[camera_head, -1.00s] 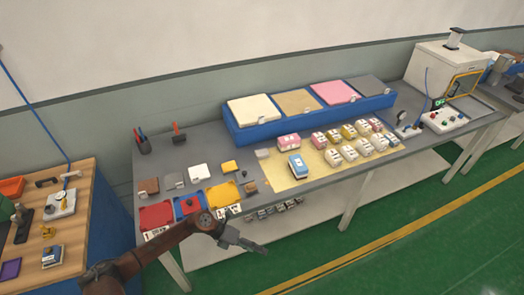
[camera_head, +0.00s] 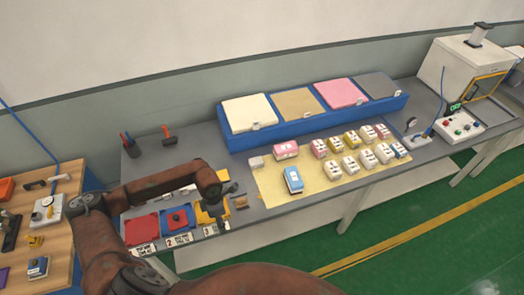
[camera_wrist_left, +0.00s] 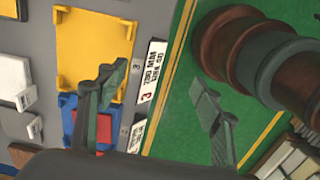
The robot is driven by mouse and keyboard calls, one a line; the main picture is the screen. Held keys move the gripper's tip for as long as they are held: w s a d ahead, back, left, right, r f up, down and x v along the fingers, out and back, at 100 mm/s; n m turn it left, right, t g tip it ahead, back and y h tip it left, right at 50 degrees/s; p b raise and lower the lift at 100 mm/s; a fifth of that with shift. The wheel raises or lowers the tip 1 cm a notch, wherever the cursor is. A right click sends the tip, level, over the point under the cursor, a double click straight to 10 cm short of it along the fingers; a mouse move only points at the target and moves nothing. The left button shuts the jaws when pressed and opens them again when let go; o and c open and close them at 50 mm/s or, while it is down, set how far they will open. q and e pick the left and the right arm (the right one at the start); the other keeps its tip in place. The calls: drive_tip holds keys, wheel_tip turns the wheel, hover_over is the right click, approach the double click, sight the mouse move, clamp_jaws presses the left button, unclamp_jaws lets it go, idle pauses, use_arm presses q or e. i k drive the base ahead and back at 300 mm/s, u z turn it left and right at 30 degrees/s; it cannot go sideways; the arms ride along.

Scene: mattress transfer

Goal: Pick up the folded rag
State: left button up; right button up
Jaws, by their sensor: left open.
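I cannot tell for sure which item is the folded rag. A small pale folded-looking piece (camera_head: 256,162) lies at the back left corner of the pale yellow mat (camera_head: 270,190). My left gripper (camera_head: 222,201) is above the yellow tray (camera_head: 203,217) at the bench's front edge, left of the mat. In the left wrist view my left gripper (camera_wrist_left: 156,78) is open with nothing between its fingers. The yellow tray (camera_wrist_left: 95,48) and the green floor lie below it. My right gripper is not in view.
A red tray (camera_head: 142,230) and a blue tray (camera_head: 180,221) stand beside the yellow one. Several small toy-like vehicles and blocks stand on the mat. A long blue rack (camera_head: 310,122) with coloured pads is behind. A wooden bench (camera_head: 62,215) is at left.

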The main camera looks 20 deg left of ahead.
sight(257, 162)
drive_tip(key=i, duration=1.25)
